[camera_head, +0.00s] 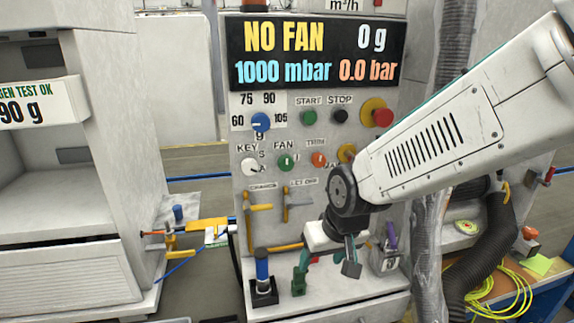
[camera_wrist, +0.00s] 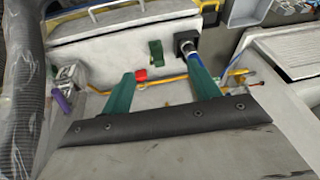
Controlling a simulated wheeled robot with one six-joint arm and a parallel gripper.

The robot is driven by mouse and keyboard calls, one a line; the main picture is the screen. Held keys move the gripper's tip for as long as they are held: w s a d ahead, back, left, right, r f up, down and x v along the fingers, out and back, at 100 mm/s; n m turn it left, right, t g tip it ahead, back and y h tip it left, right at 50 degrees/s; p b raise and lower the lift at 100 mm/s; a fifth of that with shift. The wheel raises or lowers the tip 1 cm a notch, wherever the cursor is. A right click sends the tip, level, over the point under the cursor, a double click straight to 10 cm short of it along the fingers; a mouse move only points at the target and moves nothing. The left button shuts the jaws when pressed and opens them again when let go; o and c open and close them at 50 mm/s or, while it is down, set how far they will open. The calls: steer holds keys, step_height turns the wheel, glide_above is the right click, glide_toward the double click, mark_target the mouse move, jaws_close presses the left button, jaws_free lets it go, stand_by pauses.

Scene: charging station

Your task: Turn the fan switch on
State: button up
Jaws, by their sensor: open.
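The fan switch (camera_head: 286,161) is a round green knob under the label FAN on the grey control panel, in the head view. The display (camera_head: 315,52) above it reads NO FAN. My gripper (camera_head: 332,256) is below and to the right of the switch, apart from it, pointing down over the lower ledge. In the wrist view, my gripper (camera_wrist: 158,67) shows two green fingers spread apart with nothing held between them. The fan switch is not visible in the wrist view.
Beside the switch are a white key knob (camera_head: 250,166) and an orange knob (camera_head: 319,159). A blue dial (camera_head: 260,122) and red button (camera_head: 383,117) sit above. A blue-handled valve (camera_head: 262,270) and a green fitting (camera_head: 299,283) stand on the ledge near my gripper.

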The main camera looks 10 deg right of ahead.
steer(key=w+a+f+t, duration=0.3)
steer(key=w, duration=0.5)
steer(key=m+t+h, duration=0.1)
steer(key=m+t, duration=0.2)
steer(key=t, duration=0.8)
glide_toward(287, 165)
steer(key=w, duration=1)
steer(key=shift+w+a+f, duration=0.1)
steer(key=shift+w, duration=0.2)
steer(key=c, duration=1)
